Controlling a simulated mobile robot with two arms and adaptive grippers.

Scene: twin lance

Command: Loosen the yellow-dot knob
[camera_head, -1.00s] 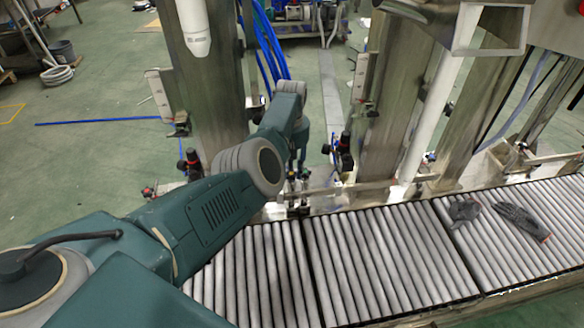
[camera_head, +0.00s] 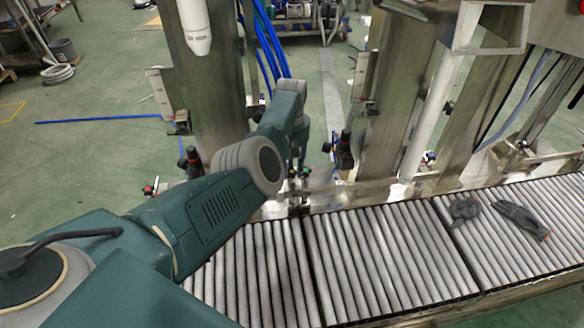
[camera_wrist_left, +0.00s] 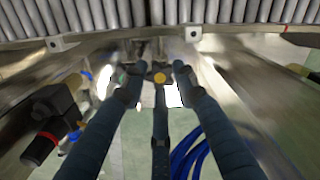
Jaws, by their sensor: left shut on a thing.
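The yellow-dot knob (camera_wrist_left: 160,78) is dark with a round yellow spot facing the left wrist camera. It sits between the fingertips of my left gripper (camera_wrist_left: 158,85), one finger on each side, and the gripper is shut on it. The knob is too small to make out there. My right gripper is in neither view.
A roller conveyor (camera_head: 390,250) runs along the front, with two dark gloves (camera_head: 520,218) on it at the right. Metal posts (camera_head: 395,110) rise behind the rail. A black fitting with a red ring (camera_wrist_left: 50,125) stands left of the fingers. Blue hoses (camera_wrist_left: 190,150) hang below.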

